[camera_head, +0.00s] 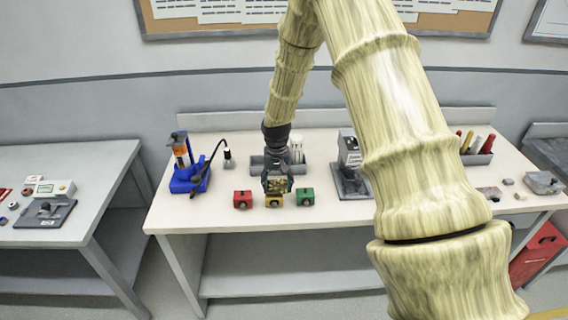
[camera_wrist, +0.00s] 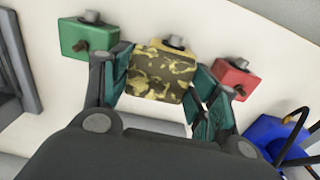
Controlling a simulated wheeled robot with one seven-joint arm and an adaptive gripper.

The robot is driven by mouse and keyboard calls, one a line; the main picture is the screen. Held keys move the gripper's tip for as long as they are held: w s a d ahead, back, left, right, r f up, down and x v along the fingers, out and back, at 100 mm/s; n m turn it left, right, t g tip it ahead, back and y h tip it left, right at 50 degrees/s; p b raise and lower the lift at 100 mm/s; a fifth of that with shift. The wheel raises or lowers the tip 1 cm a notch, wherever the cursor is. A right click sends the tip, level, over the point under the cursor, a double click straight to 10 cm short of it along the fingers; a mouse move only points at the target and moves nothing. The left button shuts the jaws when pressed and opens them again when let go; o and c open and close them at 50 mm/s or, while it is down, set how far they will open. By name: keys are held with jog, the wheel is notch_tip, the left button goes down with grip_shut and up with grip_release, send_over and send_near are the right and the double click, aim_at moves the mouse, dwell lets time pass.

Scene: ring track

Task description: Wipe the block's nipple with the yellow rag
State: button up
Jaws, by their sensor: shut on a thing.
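My gripper (camera_wrist: 165,88) is shut on the yellow rag (camera_wrist: 160,74), a cloth with dark blotches, held between its teal fingers. In the head view my gripper (camera_head: 277,184) is low over the table, at the middle of a row of three blocks. The yellow block (camera_head: 273,201) is just below the rag and mostly hidden by it in the wrist view, where a grey fitting shows above the rag. The front nipple is hidden; I cannot tell whether the rag touches it. The red block (camera_head: 242,199) and green block (camera_head: 305,197) stand on either side, each with a front knob in the wrist view.
The blocks stand near the front edge of the white table (camera_head: 240,217). A blue device (camera_head: 188,177) with a black hose stands at left, a grey press-like device (camera_head: 350,175) at right. A grey bin (camera_head: 262,163) is behind. Another table (camera_head: 75,215) is at far left.

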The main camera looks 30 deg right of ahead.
jog(key=shift+d, duration=0.2)
jog(key=r, duration=0.1)
jog(key=p, duration=0.1)
jog(key=r, duration=0.1)
jog(key=shift+w+a+r, duration=0.2)
jog(key=shift+a+r, duration=0.05)
jog(key=shift+r, duration=0.05)
jog(key=shift+s+d+r+p, duration=0.15)
jog(key=shift+r+p, duration=0.4)
jog(key=shift+r, duration=0.05)
jog(key=shift+s+d+r+p, duration=0.15)
jog(key=shift+r+p, duration=0.35)
jog(key=shift+r, duration=0.1)
notch_tip(320, 180, up, 2)
jog(key=shift+w+r+p, duration=0.1)
jog(key=shift+w+p, duration=0.05)
jog(key=shift+p, duration=0.6)
jog(key=shift+r, duration=0.5)
